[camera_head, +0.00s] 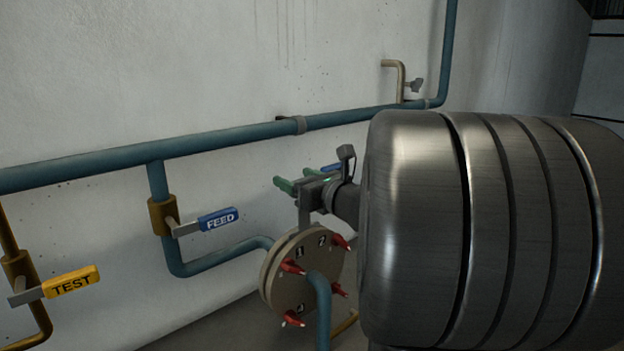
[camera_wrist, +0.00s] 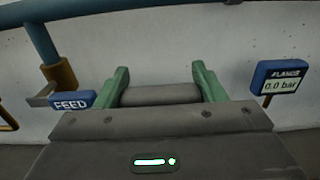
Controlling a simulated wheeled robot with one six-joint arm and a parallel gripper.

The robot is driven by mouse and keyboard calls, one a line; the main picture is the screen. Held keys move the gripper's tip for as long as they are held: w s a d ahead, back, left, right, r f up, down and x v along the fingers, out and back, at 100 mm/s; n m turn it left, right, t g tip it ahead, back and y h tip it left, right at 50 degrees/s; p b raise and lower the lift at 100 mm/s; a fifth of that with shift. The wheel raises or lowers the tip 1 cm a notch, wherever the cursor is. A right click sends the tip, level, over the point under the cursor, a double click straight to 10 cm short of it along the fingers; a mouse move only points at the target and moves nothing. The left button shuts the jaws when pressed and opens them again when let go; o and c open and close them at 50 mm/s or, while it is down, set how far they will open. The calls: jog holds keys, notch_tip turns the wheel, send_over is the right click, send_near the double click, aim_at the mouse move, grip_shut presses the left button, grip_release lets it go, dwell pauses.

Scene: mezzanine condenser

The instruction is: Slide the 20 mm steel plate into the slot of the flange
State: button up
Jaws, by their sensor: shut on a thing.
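The flange (camera_head: 287,279) is a round beige pair of discs at lower centre in the head view, with numbers on its face and several red bolts around the rim. A dark seam runs along its edge. My gripper (camera_head: 308,180) is above it, its green fingers pointing left. It is shut on the steel plate (camera_head: 304,209), a narrow grey piece that hangs down to the flange's top edge. I cannot tell whether its lower end is in the slot. In the wrist view a grey bar (camera_wrist: 160,95), which seems part of the plate, lies between the fingers (camera_wrist: 161,80).
A blue pipe (camera_head: 226,264) runs to the flange; another blue pipe (camera_head: 320,300) comes out of its front. A blue FEED handle (camera_head: 218,219) and a yellow TEST handle (camera_head: 71,282) are at left. In the wrist view a gauge (camera_wrist: 279,77) labelled FLANGE reads 0.0 bar.

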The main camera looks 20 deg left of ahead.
aim_at(305, 213)
jog(key=shift+f+b, duration=2.95)
jog(key=shift+f, duration=0.65)
jog(key=o, duration=1.6)
jog(key=shift+d, duration=0.1)
jog(key=v, duration=1.3)
jog(key=shift+s+d+b, duration=0.2)
jog(key=shift+d+b, duration=0.05)
jog(key=shift+b, duration=0.1)
jog(key=shift+a, duration=0.1)
jog(key=x, duration=1.3)
jog(key=shift+w+a+p, duration=0.2)
jog(key=shift+a+p, duration=0.05)
jog(key=shift+p, duration=0.15)
jog(key=shift+r, duration=0.15)
